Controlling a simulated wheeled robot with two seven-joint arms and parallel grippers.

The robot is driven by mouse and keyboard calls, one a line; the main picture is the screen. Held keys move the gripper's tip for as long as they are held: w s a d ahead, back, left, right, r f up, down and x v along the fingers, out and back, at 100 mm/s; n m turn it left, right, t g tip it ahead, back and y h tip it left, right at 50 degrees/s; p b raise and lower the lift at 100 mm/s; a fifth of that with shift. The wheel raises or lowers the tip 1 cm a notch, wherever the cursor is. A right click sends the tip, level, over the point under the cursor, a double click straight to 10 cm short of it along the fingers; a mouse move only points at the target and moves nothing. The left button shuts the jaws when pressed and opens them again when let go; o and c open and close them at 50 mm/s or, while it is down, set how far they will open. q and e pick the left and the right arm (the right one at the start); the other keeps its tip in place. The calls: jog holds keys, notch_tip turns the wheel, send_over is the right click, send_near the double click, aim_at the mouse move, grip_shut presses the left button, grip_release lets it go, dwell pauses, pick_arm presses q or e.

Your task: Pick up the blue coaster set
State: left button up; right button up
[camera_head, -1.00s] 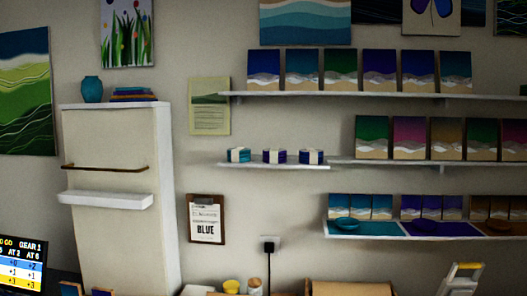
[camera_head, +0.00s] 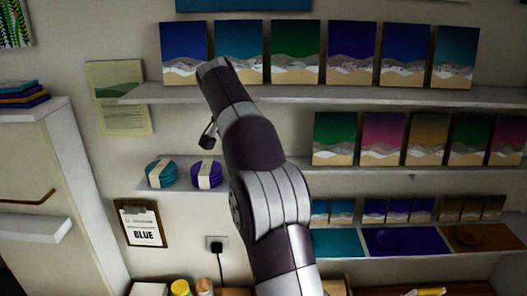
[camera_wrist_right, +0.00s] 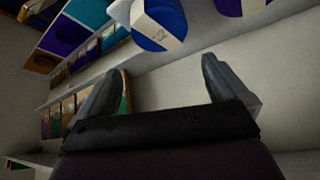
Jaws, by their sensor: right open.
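The blue coaster set (camera_wrist_right: 152,26), a round stack with a pale band, shows at the top of the right wrist view. In the head view my right arm covers its place on the small shelf. My right gripper (camera_wrist_right: 164,65) is open and empty, apart from the set, which lies beyond the fingertips in the wrist view. I cannot make out the right fingers in the head view. A teal coaster set (camera_head: 161,173) and a purple coaster set (camera_head: 206,174) sit on the shelf left of the arm. My left gripper is not in view.
The small white shelf (camera_head: 150,187) holds the sets below a long shelf (camera_head: 137,95) of canvases. Lower shelves on the right hold more canvases and coloured mats. A clipboard (camera_head: 142,224) and a plugged socket (camera_head: 215,244) are on the wall below.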

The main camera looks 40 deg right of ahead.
jog(key=f, duration=0.1)
jog(key=a+f, duration=0.1)
jog(key=f, duration=0.1)
jog(key=shift+f, duration=0.15)
jog(key=shift+s+f, duration=0.1)
jog(key=shift+f, duration=0.25)
jog(key=p+x, duration=0.1)
jog(key=x, duration=0.1)
jog(key=d+p+x, duration=0.1)
jog(key=x, duration=0.1)
jog(key=p+x, duration=0.1)
jog(key=x, duration=0.2)
jog(key=shift+w+d+r, duration=0.15)
jog(key=shift+w+r, duration=0.15)
jog(key=shift+r, duration=0.05)
jog(key=shift+w+f, duration=0.1)
jog(key=shift+f, duration=0.2)
jog(key=shift+s+a+r, duration=0.2)
jog(key=shift+a, duration=0.2)
jog(key=shift+s+a, duration=0.1)
jog(key=c, duration=0.9)
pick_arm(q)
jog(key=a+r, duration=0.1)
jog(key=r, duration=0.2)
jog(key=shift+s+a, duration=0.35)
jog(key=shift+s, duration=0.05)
pick_arm(e)
jog(key=shift+d, duration=0.25)
